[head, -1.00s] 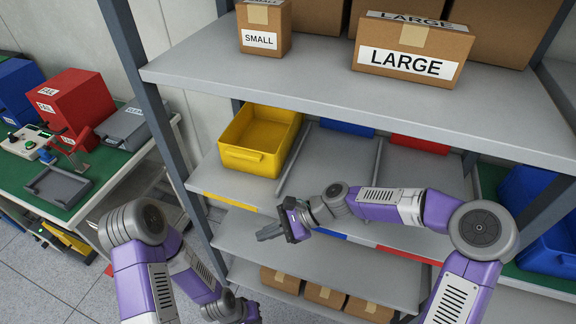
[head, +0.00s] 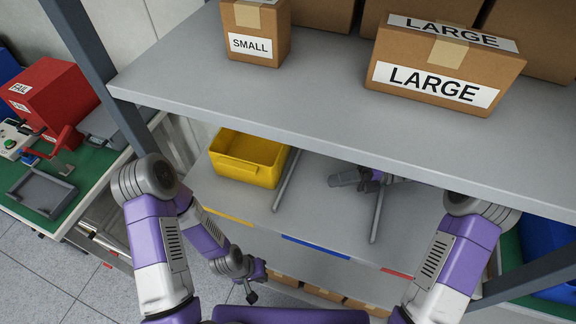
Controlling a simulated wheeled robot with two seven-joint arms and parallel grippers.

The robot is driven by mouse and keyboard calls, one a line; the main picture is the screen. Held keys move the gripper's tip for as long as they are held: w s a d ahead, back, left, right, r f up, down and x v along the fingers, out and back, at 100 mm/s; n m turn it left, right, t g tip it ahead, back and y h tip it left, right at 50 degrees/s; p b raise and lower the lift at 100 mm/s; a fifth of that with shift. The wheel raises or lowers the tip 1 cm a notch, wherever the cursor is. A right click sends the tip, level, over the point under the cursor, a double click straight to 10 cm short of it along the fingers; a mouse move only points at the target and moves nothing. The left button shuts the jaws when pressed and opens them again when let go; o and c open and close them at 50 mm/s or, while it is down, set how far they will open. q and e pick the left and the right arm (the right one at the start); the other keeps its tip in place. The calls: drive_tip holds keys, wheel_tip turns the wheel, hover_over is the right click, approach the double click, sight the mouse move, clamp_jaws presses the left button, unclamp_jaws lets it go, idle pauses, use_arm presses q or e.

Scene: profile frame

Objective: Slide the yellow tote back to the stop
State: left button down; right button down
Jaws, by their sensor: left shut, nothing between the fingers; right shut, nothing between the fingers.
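The yellow tote (head: 243,172) stands upright on the middle shelf, in the lane left of the left grey rail (head: 287,180). Its back part is under the upper shelf, and no stop is visible behind it. My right gripper (head: 334,182) is shut and empty over the lane to the right of that rail, under the upper shelf and apart from the tote. My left gripper (head: 251,297) is shut and empty, low in front of the rack and below the tote's shelf.
The upper shelf (head: 300,115) overhangs the tote's shelf and carries cartons labelled SMALL (head: 256,30) and LARGE (head: 440,75). A second rail (head: 377,213) divides the lanes. Yellow (head: 228,215), blue (head: 315,248) and red strips mark the front edge. A rack post stands left.

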drive_tip(key=shift+w+r+m+t, duration=0.15)
drive_tip(key=shift+w+m+t, duration=0.2)
drive_tip(key=shift+m, duration=0.55)
drive_tip(key=b, duration=0.3)
approach(276, 175)
drive_tip(key=s, duration=0.1)
drive_tip(key=s+a, duration=0.2)
drive_tip(key=shift+s+f, duration=0.3)
drive_tip(key=shift+f, duration=0.1)
drive_tip(key=a, duration=0.1)
drive_tip(key=w+a, duration=0.1)
drive_tip(key=a, duration=0.1)
drive_tip(key=shift+w+a+b, duration=0.1)
drive_tip(key=shift+w+b, duration=0.2)
drive_tip(key=shift+b, duration=0.05)
drive_tip(key=shift+w+a+r, duration=0.1)
drive_tip(key=shift+w+a, duration=0.2)
drive_tip(key=shift+a, duration=0.15)
